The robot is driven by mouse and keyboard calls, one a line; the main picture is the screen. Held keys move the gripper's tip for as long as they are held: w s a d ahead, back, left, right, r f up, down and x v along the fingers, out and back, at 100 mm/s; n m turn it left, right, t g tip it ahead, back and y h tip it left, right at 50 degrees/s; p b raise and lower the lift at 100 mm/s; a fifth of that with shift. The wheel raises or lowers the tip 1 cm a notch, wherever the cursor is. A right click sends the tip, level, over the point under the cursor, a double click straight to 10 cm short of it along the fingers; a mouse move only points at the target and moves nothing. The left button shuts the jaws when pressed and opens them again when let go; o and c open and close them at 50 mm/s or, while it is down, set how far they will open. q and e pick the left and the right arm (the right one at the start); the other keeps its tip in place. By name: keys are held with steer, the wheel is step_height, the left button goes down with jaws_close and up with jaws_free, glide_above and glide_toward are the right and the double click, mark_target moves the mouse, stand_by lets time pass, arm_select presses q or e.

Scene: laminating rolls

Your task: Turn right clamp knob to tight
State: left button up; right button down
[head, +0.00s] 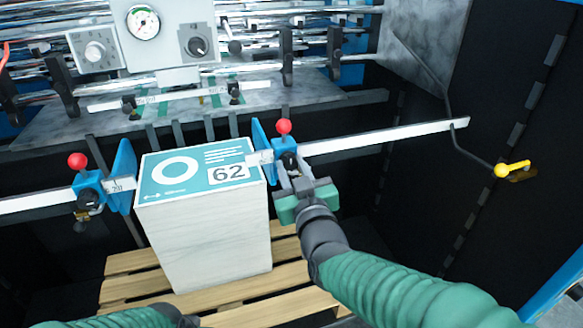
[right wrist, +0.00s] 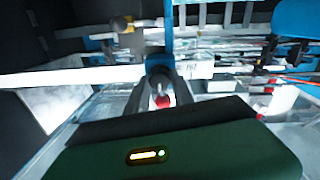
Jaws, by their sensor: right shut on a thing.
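The right clamp (head: 283,146) is a blue block on the white rail, with a red ball (head: 284,126) on top and a blue side plate against the paper stack. Its dark clamp knob (head: 289,161) faces me. My right gripper (head: 291,172) is shut on this knob, its fingers on either side. I cannot read the knob's turn angle. Only my left forearm and wrist show at the bottom edge; the left gripper is not visible.
A paper stack (head: 210,235) labelled 62 stands on a wooden pallet (head: 120,262). The left clamp (head: 88,188), with its own red ball, sits on the rail (head: 385,137) left of the stack. A yellow-handled lever (head: 512,169) is at the right. Machine rollers lie behind.

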steer(key=m+b, duration=0.3)
steer(key=m, duration=0.1)
steer(key=shift+f, duration=0.1)
steer(key=m+b, duration=0.3)
steer(key=shift+m, duration=0.3)
steer(key=m+b, duration=0.6)
steer(key=shift+d+f+g+y, duration=0.1)
steer(key=shift+g+y, duration=0.2)
steer(key=shift+g, duration=0.1)
steer(key=shift+m+b, duration=1.5)
steer(key=shift+m, duration=0.3)
steer(key=c, duration=1.1)
jaws_free()
steer(key=shift+w, duration=0.1)
steer(key=shift+r, duration=0.2)
